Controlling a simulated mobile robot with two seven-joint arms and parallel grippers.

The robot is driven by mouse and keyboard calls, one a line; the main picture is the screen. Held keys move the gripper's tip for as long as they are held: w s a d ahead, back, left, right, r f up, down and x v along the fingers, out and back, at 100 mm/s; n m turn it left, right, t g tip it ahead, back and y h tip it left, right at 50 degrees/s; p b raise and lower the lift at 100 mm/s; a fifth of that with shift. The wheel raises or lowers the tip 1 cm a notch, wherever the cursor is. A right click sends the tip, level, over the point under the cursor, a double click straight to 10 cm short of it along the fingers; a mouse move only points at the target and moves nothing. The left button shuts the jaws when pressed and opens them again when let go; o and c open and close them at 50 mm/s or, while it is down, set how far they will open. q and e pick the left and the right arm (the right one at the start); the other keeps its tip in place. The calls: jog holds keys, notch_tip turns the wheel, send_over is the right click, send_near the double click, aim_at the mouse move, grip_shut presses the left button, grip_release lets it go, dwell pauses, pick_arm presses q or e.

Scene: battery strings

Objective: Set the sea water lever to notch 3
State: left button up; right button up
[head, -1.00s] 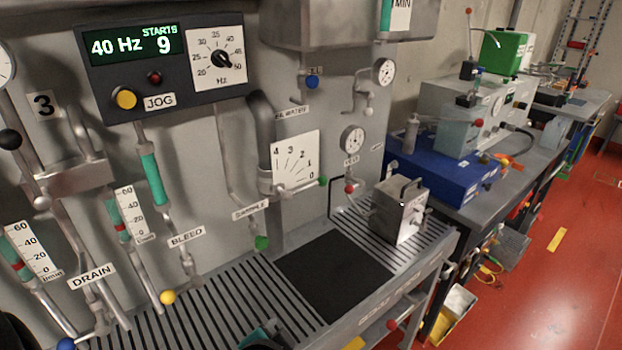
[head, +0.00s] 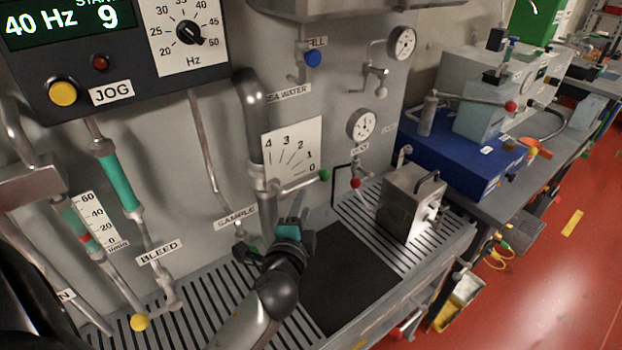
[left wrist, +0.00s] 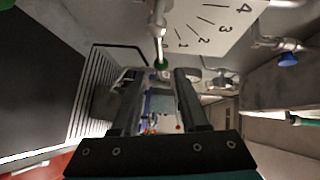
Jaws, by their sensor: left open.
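The sea water lever (head: 298,184) is a metal rod with a green knob (head: 324,174). It sticks out from the pipe below a white scale plate (head: 291,152) marked 0 to 4, and points right, near the 0 mark. My left gripper (head: 296,208) is open and empty, just below and in front of the lever. In the left wrist view, the lever's green knob (left wrist: 161,65) shows beyond the gap between the open fingers (left wrist: 158,88), apparently apart from them. The scale plate (left wrist: 212,22) also shows there. My right gripper is not in view.
A metal box with a handle (head: 411,203) stands on the slatted bench right of the lever. A dark mat (head: 350,275) lies below. A red-knobbed valve (head: 355,183) is close on the right, and the sample pipe (head: 204,150) on the left.

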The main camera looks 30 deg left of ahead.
aim_at(310, 183)
pick_arm(q)
jog(key=x, duration=0.8)
jog(key=shift+w, duration=0.2)
jog(key=shift+w+a+f, duration=0.15)
jog(key=shift+w+a, duration=0.15)
jog(key=shift+w, duration=0.35)
jog(key=shift+w+a, duration=0.1)
jog(key=shift+w, duration=0.2)
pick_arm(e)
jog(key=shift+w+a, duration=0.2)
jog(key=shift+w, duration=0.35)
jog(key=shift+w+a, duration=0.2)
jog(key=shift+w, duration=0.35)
pick_arm(q)
grip_shut()
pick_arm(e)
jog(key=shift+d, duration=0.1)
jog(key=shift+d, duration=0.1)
